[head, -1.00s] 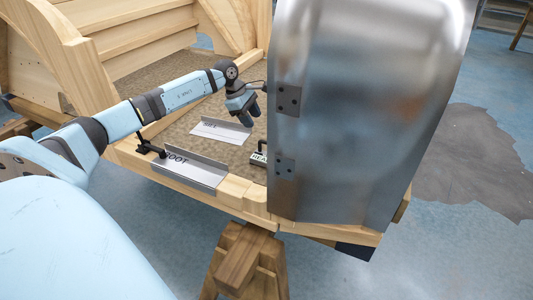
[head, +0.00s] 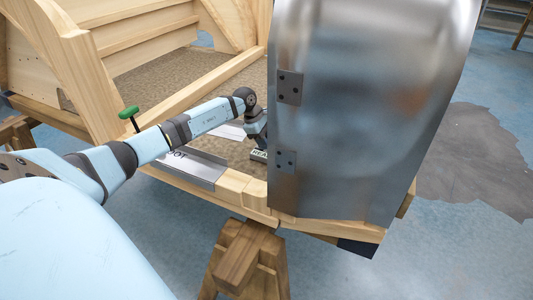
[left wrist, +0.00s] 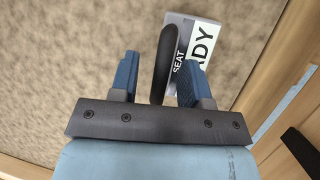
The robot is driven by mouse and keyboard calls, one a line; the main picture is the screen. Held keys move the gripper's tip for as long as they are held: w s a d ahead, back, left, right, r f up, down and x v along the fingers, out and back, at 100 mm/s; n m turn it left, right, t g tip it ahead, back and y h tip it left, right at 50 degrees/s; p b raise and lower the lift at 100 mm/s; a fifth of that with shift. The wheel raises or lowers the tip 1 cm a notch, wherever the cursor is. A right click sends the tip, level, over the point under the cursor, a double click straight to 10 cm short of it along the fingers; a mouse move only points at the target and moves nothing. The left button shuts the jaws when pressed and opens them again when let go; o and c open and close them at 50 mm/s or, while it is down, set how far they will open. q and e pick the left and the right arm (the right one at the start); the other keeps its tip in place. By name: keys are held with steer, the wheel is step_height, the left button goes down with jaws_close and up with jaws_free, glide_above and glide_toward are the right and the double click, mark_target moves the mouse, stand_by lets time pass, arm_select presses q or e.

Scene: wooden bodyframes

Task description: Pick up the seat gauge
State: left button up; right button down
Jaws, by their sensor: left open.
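The seat gauge is a grey block with a white label reading SEAT and partly READY, and a black looped handle (left wrist: 163,62). In the head view its labelled block (head: 259,155) lies on the brown floor beside the metal door's edge. My left gripper (left wrist: 160,76) is open above it, with one blue finger on each side of the handle. I cannot tell whether a finger touches the handle. In the head view my left gripper (head: 259,135) is partly hidden behind the door. My right gripper is not in view.
The large metal door (head: 350,110) stands close right of my left gripper. A metal angle plate (head: 195,168) lies along the front wooden sill (head: 235,191). A white sheet (head: 230,132) is behind my forearm. A green-topped knob (head: 129,112) stands left of it.

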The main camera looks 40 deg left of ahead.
arm_select(q)
steer(key=shift+r, duration=0.1)
jaws_close()
